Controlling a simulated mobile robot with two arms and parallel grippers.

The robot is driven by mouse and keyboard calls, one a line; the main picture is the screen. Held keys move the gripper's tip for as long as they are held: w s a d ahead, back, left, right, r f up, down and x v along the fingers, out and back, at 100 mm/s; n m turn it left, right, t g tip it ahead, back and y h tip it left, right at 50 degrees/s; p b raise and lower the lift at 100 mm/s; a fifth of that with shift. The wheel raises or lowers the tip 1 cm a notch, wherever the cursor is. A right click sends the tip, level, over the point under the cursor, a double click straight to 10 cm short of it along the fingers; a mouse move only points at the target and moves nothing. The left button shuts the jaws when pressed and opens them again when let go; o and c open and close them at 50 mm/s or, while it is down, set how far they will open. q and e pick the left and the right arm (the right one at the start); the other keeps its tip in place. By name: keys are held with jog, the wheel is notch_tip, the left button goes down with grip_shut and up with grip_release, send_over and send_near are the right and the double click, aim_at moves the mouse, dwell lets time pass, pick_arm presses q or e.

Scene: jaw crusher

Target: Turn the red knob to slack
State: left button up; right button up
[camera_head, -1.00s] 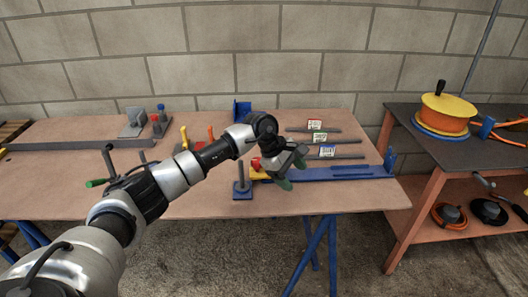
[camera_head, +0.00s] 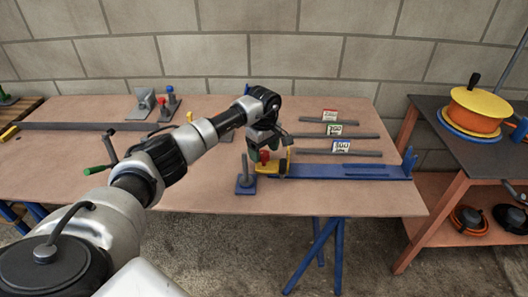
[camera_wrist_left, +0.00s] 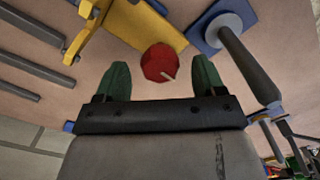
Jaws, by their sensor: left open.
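In the head view the red knob (camera_head: 264,156) sits on the yellow part (camera_head: 272,168) at the left end of the blue rail fixture (camera_head: 340,171). My left gripper (camera_wrist_left: 160,80) is open, with its two green fingertips on either side of the knob in the wrist view. In the head view the left gripper (camera_head: 262,153) is over the knob. I cannot tell whether the fingers touch it. My right gripper is not in view.
A blue-based post (camera_head: 246,182) stands just left of the fixture. Several grey bars (camera_head: 335,135) with small labels lie behind it. A dark side table (camera_head: 470,140) with an orange and yellow reel (camera_head: 474,110) stands at the right. The front of the bench is clear.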

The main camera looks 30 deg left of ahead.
pick_arm(q)
jog(key=shift+f, duration=0.65)
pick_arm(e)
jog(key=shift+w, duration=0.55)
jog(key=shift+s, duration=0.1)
pick_arm(q)
jog(key=shift+c, duration=1.1)
jog(key=c, duration=0.7)
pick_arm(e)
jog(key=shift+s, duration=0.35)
